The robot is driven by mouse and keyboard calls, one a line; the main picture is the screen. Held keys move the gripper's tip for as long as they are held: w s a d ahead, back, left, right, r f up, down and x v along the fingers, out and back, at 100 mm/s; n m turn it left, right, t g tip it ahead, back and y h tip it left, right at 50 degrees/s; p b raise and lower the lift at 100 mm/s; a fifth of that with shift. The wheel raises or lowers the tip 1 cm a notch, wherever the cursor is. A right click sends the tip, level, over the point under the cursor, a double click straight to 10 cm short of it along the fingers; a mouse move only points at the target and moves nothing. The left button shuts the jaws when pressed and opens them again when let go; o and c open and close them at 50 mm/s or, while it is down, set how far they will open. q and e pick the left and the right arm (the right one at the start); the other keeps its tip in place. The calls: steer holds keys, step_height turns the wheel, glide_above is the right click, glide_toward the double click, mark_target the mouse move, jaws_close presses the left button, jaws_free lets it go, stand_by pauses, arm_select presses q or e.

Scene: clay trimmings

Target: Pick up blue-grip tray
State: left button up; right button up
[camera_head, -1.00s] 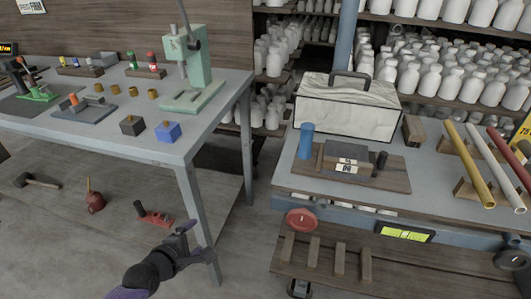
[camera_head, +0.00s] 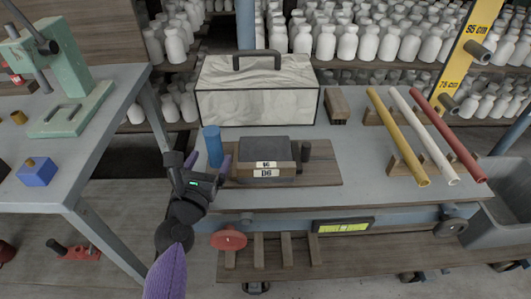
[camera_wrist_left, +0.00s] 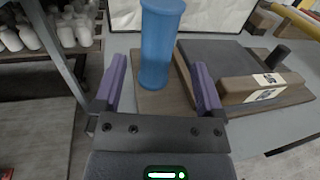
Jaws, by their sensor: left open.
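The blue-grip tray is a brown wooden board (camera_head: 322,168) on the grey bench, with an upright blue cylinder grip (camera_head: 212,146) at its left end and a dark peg (camera_head: 304,152) at its right. A dark block (camera_head: 264,146) with labels rests on the board. My left gripper (camera_head: 207,168) is open at the tray's left end, close to the blue grip. In the left wrist view, the purple fingers of the gripper (camera_wrist_left: 160,88) point toward the blue grip (camera_wrist_left: 160,40), which stands ahead between them. I cannot tell whether they touch it. My right gripper is out of view.
A marbled box (camera_head: 257,95) with a dark handle stands behind the tray. Yellow, white and red rods (camera_head: 425,135) lie on wooden supports to the right. A green press (camera_head: 65,75) and a blue cube (camera_head: 37,172) sit on the left table.

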mark_target(218, 140)
arm_select(q)
steer(key=b+x, duration=0.1)
steer(key=x, duration=0.3)
steer(key=b+x, duration=0.1)
steer(key=x, duration=0.1)
steer(key=shift+a+f+b, duration=0.15)
steer(key=shift+f+b, duration=0.1)
steer(key=shift+b, duration=0.05)
steer(key=shift+w+r, duration=0.1)
steer(key=shift+w, duration=0.15)
steer(key=shift+r, duration=0.1)
steer(key=shift+c, duration=0.9)
steer(key=c, duration=1)
jaws_close()
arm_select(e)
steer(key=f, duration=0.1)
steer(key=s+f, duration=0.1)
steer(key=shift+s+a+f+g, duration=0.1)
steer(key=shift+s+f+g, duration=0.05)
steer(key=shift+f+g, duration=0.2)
